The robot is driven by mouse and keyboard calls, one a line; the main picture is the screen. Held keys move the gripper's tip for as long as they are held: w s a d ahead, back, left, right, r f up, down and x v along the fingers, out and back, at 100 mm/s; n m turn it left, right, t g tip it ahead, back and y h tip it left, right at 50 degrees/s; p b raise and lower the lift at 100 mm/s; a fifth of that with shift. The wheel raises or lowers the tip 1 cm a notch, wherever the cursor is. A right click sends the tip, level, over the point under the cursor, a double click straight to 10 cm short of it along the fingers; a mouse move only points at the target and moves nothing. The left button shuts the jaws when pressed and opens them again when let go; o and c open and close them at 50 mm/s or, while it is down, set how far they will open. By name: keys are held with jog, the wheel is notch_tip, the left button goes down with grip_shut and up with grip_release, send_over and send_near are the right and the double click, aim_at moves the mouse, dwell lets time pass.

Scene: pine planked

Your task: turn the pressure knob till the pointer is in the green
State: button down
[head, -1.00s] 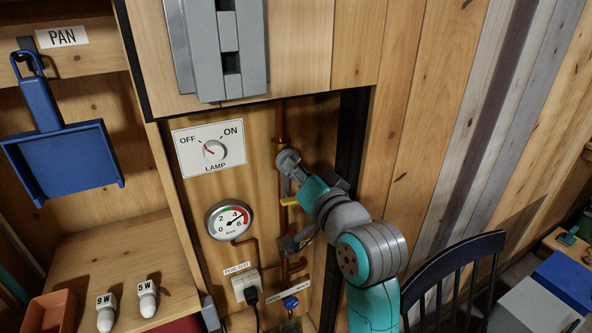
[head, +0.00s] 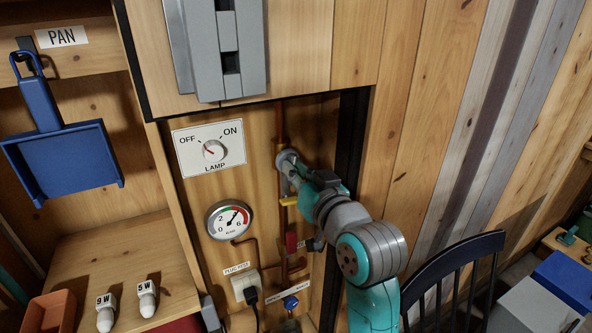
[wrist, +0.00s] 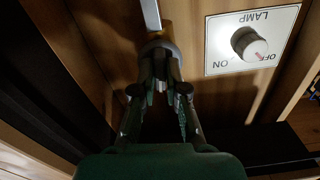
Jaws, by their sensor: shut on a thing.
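The pressure gauge (head: 228,219) is a round white dial with a green and a red band. Its pointer tilts up and slightly right, near the 4, by the green band; the exact spot is too small to tell. My gripper (head: 287,161) is at the copper pipe, right of the lamp panel. It is shut on a grey round knob (wrist: 158,46), which shows at the fingertips in the wrist view; the fingers (wrist: 161,68) partly hide it. In the head view the gripper covers most of the knob.
A lamp switch panel (head: 236,158) is left of my gripper. Below are a yellow piece (head: 289,201), a red handle (head: 291,243) and a blue knob (head: 290,302) on the pipework. A dark post (head: 348,150) stands close right. A grey box (head: 228,50) hangs above.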

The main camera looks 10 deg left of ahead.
dwell(0.4)
jog(key=c, duration=1.2)
grip_release()
jog(key=v, duration=1.2)
